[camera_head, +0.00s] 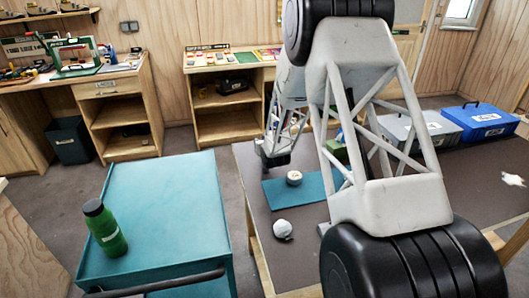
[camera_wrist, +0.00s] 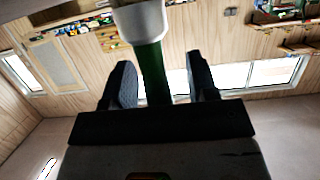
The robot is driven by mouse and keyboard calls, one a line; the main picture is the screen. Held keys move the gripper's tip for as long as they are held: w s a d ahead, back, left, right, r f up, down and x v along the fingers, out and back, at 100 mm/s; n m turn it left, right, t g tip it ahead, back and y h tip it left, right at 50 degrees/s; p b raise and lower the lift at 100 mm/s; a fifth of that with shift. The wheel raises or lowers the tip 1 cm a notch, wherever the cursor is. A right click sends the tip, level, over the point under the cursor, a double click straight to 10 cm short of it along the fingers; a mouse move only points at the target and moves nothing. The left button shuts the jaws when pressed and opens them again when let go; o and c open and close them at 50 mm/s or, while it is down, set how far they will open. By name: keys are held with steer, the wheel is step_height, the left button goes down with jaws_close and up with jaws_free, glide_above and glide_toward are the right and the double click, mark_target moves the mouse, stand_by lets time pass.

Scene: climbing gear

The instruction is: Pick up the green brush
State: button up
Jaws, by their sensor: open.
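My gripper (camera_wrist: 160,62) shows in the wrist view with its two dark fingers apart. A green shaft with a pale, wide end (camera_wrist: 148,58) stands between or just beyond the fingers. It may be the green brush, but its full shape is cut off by the top edge. I cannot tell whether it touches either finger. In the head view my arm's dark end (camera_head: 273,157) is over the left part of the dark table, near the teal mat. No brush can be made out clearly there; my arm hides much of the table.
The dark table (camera_head: 253,205) bears a teal mat (camera_head: 277,195) with a white roll (camera_head: 294,178), a pale ball (camera_head: 283,229), and grey (camera_head: 397,131) and blue (camera_head: 482,124) boxes. A teal cart (camera_head: 160,190) with a green bottle (camera_head: 105,230) stands left.

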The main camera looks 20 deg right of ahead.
stand_by(0.6)
jaws_close()
steer(key=shift+r, duration=0.15)
steer(key=r, duration=0.3)
steer(key=shift+s+r, duration=0.2)
steer(key=shift+s, duration=0.05)
steer(key=s+a+f+v, duration=0.1)
steer(key=f+v, duration=0.2)
steer(key=v, duration=1.2)
steer(key=shift+a, duration=0.1)
stand_by(0.4)
